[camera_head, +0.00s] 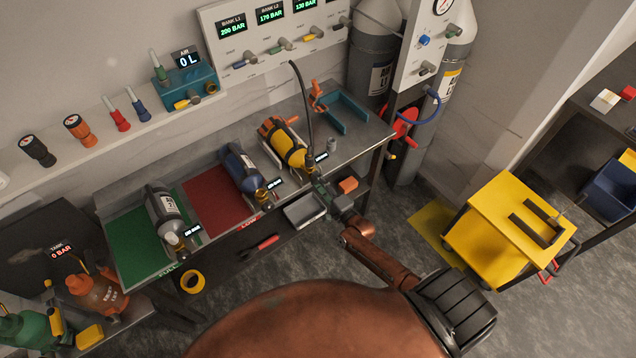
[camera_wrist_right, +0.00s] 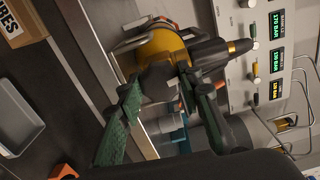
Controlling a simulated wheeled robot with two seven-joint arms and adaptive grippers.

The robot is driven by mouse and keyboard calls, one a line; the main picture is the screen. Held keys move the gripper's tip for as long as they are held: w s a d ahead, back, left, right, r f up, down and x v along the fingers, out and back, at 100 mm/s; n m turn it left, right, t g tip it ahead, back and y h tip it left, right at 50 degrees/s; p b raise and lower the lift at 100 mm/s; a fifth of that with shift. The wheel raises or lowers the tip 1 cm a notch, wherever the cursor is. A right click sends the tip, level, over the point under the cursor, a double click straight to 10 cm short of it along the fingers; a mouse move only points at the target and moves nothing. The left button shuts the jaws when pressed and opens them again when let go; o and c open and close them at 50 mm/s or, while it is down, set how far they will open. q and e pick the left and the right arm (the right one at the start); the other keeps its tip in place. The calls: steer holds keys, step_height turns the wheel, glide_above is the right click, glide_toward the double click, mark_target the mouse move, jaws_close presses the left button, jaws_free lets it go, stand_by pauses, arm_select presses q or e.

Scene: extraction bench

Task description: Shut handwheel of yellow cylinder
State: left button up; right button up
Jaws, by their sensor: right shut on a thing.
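The yellow cylinder (camera_head: 288,148) lies on the bench toward its right part, with its valve end pointing at me. A black hose (camera_head: 304,100) comes down to that valve end. My right gripper (camera_head: 317,180) is at the valve end, shut on the grey handwheel. In the right wrist view, the yellow cylinder (camera_wrist_right: 163,52) is just beyond the fingers, and my right gripper (camera_wrist_right: 160,88) has its green fingers on either side of the dark grey handwheel (camera_wrist_right: 158,80). The fingers partly hide the valve. My left gripper is not in view.
A blue cylinder (camera_head: 239,167) and a grey cylinder (camera_head: 163,210) lie to the left on the bench. A grey tray (camera_head: 304,211) and an orange block (camera_head: 348,185) are close to my right gripper. A gauge panel (camera_head: 262,30) stands behind. A yellow cart (camera_head: 500,215) stands right.

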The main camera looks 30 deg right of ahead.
steer(key=shift+m, duration=0.7)
steer(key=o, duration=1.2)
steer(key=shift+c, duration=0.2)
steer(key=s, duration=1.2)
steer(key=shift+d, duration=0.45)
